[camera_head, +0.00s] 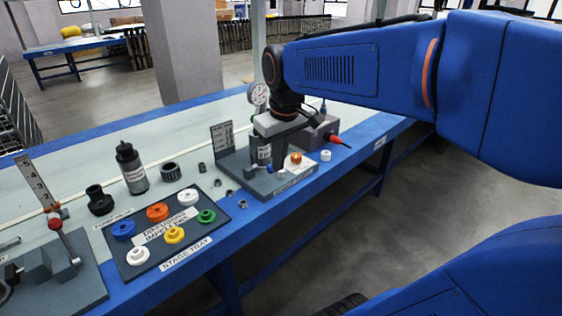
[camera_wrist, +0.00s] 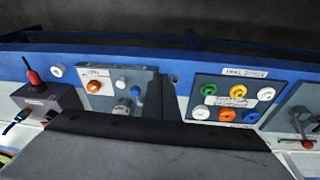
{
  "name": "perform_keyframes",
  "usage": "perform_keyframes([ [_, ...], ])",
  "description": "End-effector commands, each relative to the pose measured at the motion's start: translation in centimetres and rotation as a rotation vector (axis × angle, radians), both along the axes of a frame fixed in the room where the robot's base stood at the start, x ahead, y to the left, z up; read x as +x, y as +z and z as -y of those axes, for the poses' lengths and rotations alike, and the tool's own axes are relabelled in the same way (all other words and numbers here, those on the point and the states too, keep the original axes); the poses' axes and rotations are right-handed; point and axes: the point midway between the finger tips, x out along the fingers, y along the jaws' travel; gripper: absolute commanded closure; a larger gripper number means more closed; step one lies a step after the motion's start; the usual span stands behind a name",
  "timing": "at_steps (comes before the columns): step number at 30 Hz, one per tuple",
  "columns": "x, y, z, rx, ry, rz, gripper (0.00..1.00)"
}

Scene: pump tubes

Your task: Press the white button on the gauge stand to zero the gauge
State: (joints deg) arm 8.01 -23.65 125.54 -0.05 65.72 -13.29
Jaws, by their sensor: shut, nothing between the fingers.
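The gauge stand (camera_head: 291,183) is a dark grey base with a label on its front, near the table's front edge. A round white dial (camera_head: 258,92) rises behind it. An orange round piece (camera_head: 295,158) sits on the base; it also shows in the wrist view (camera_wrist: 93,86). A small white round piece (camera_head: 325,155) is just right of the base, and it also shows in the wrist view (camera_wrist: 56,70). My gripper (camera_head: 280,166) points down over the base, left of the orange piece, shut and empty. It hides part of the stand.
The stage tray (camera_head: 197,250) with several coloured impellers lies to the left. Another fixture (camera_head: 75,287) is at far left.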

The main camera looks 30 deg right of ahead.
Motion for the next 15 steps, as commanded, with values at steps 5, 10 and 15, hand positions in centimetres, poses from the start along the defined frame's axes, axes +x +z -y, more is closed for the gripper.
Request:
perform_keyframes([
  [5,3.5,1.0,1.9,-0.002,0.016,-0.049,1.0],
  [10,6.7,1.5,3.9,-0.001,0.037,-0.095,1.0],
  [15,9.9,1.8,6.0,0.004,0.058,-0.141,1.0],
])
